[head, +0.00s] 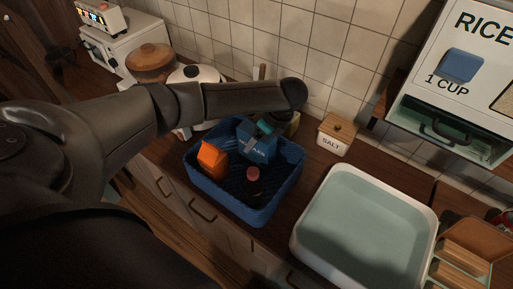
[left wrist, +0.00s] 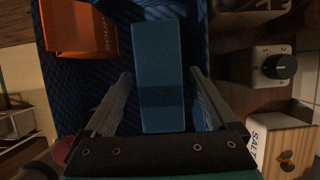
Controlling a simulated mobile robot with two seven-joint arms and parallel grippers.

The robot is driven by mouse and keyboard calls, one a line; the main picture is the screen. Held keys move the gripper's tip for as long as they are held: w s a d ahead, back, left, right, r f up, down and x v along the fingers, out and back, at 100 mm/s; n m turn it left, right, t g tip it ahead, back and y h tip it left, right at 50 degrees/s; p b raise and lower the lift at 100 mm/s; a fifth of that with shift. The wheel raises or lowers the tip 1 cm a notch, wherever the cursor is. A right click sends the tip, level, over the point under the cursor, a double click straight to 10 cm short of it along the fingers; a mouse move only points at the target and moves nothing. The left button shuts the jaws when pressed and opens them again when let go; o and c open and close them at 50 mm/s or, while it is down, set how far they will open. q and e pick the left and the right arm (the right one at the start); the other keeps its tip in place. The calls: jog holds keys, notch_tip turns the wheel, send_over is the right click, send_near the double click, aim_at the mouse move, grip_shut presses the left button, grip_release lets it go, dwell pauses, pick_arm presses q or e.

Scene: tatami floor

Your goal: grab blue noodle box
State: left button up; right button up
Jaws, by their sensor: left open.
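The blue noodle box (head: 256,143) stands in a blue basket (head: 262,216) on the counter, beside an orange box (head: 212,159) and a dark bottle with a reddish cap (head: 254,176). My left arm reaches in from the left, and its gripper (head: 266,125) is over the top of the blue box, partly hidden in the head view. In the left wrist view the blue box (left wrist: 160,75) lies between the two open fingers (left wrist: 158,100), with a gap on each side. The orange box (left wrist: 82,28) is to its left there. My right gripper is not in view.
A salt box (head: 336,134) stands right of the basket, near the wall. A large pale green tray (head: 303,238) is at the front right. A rice dispenser (head: 455,75) hangs above right. A white pot (head: 197,74) is behind my arm.

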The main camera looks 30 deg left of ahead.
pick_arm(q)
jog(key=shift+x, duration=0.95)
grip_shut()
